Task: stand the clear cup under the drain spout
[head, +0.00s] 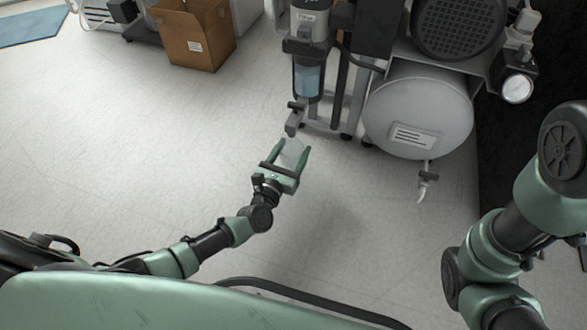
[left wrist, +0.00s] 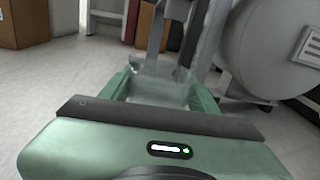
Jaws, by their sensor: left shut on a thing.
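My left gripper (head: 288,160) is shut on the clear cup (head: 293,150), which sits between its two green fingers. In the left wrist view the cup (left wrist: 155,88) shows as a clear, faint shape between the fingers, with its rim toward the machine. The grey drain spout (head: 293,122) hangs below the filter bowl (head: 307,80) of the compressor. In the head view the cup appears just below the spout's lower end; I cannot tell whether it is directly beneath. My right arm shows at the right edge of the head view, but its gripper is out of view.
A round white tank (head: 418,112) stands right of the spout, with its own small valve (head: 426,180) underneath and a gauge (head: 517,88) at its right. A cardboard box (head: 195,35) stands at the upper left. The floor (head: 150,150) around the left arm is clear.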

